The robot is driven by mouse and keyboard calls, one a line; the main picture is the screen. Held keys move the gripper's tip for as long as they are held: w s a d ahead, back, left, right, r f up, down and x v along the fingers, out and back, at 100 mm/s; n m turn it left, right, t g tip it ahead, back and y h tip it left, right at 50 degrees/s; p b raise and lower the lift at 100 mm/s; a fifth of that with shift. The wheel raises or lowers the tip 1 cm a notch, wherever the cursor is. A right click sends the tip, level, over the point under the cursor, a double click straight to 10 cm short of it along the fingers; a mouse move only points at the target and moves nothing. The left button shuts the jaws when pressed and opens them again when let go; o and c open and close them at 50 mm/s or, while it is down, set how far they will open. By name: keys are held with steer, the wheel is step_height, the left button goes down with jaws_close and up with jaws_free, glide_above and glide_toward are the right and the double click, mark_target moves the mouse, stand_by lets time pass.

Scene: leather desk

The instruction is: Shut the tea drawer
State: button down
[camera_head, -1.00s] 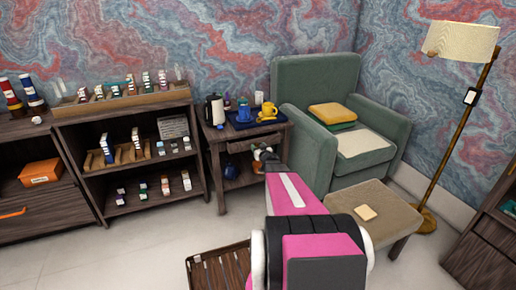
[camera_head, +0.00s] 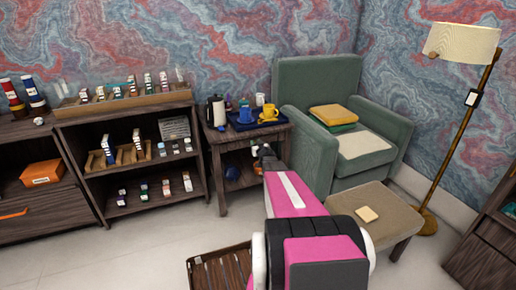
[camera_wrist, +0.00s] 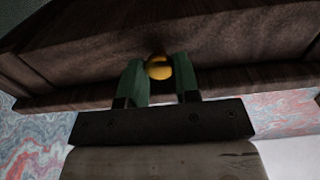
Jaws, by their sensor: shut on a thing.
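The tea drawer (camera_head: 238,144) is in the dark wooden side table (camera_head: 218,170) left of the armchair. Its front looks about level with the table frame in the head view, though my arm covers its right part. A round brass-yellow knob (camera_wrist: 158,67) on the drawer's dark wooden front (camera_wrist: 90,62) shows in the wrist view. My gripper (camera_wrist: 158,80) has its green fingers on both sides of the knob and is shut on it. In the head view my gripper (camera_head: 265,153) is at the table's front, partly hidden by my own arm.
A blue tray (camera_head: 243,125) with a yellow teapot (camera_head: 269,111) stands on the table, beside a kettle (camera_head: 215,110). The green armchair (camera_head: 320,100) and a footstool (camera_head: 378,222) are close on the right. Shelves (camera_head: 130,150) stand left.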

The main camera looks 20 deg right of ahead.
steer(key=shift+w, duration=0.25)
steer(key=c, duration=0.9)
jaws_free()
steer(key=shift+o, duration=0.2)
steer(key=shift+s, duration=0.1)
steer(key=s, duration=1)
steer(key=shift+s+d, duration=0.15)
steer(key=shift+s, duration=0.15)
